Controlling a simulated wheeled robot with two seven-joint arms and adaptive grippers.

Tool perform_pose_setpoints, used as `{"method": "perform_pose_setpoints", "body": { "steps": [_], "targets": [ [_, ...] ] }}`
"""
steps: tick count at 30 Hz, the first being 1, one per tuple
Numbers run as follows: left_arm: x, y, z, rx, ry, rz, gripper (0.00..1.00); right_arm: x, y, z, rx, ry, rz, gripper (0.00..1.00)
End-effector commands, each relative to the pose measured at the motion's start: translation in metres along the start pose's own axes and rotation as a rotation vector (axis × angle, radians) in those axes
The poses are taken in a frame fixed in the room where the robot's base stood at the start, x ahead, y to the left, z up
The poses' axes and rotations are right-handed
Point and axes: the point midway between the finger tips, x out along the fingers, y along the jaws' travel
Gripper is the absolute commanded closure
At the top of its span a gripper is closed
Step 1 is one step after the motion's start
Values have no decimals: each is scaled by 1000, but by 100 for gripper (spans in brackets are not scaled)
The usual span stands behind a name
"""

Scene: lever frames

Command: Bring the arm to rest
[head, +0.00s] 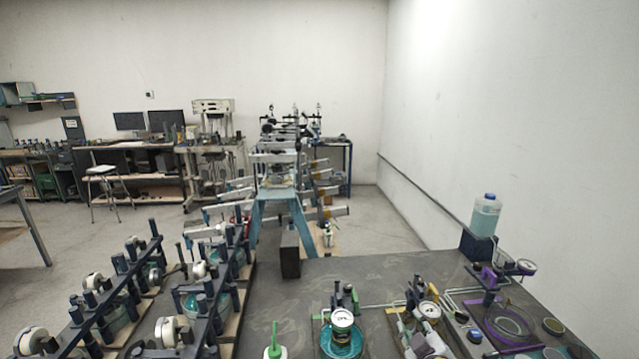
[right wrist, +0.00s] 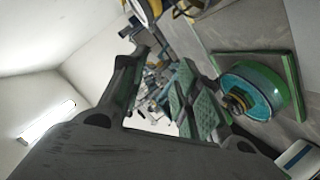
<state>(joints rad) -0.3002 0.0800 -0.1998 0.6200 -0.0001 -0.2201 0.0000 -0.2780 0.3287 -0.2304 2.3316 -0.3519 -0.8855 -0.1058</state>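My right gripper (right wrist: 152,92) fills much of the right wrist view. Its two fingers stand apart, with ribbed green pads on one of them, and nothing is between them. In the right wrist view the teal vessel (right wrist: 262,88) sits on a green-edged square base, beside the padded finger. I cannot tell whether they touch. My left gripper is in neither view.
The dark table (head: 380,270) is bare toward its back. A bottle of pale blue liquid (head: 485,215) stands at its right. Purple-marked apparatus (head: 505,318) is at front right. Rows of dark lever frames (head: 205,300) stand on the left. A white wall (head: 520,120) closes the right side.

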Motion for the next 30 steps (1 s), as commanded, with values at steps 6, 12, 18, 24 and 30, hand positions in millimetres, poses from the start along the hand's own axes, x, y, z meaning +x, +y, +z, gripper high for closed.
{"method": "perform_pose_setpoints", "body": {
  "steps": [6,12,18,24,30],
  "targets": [
    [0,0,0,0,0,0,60,-26,-36,59,157,-233,-122,68],
    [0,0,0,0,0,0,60,-62,-70,105,281,-442,-239,68],
    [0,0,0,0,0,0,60,-96,-96,134,364,-600,-329,68],
    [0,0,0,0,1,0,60,-120,-112,149,410,-698,-389,68],
    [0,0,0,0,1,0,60,-141,-124,160,446,-776,-437,68]
  ]
}}
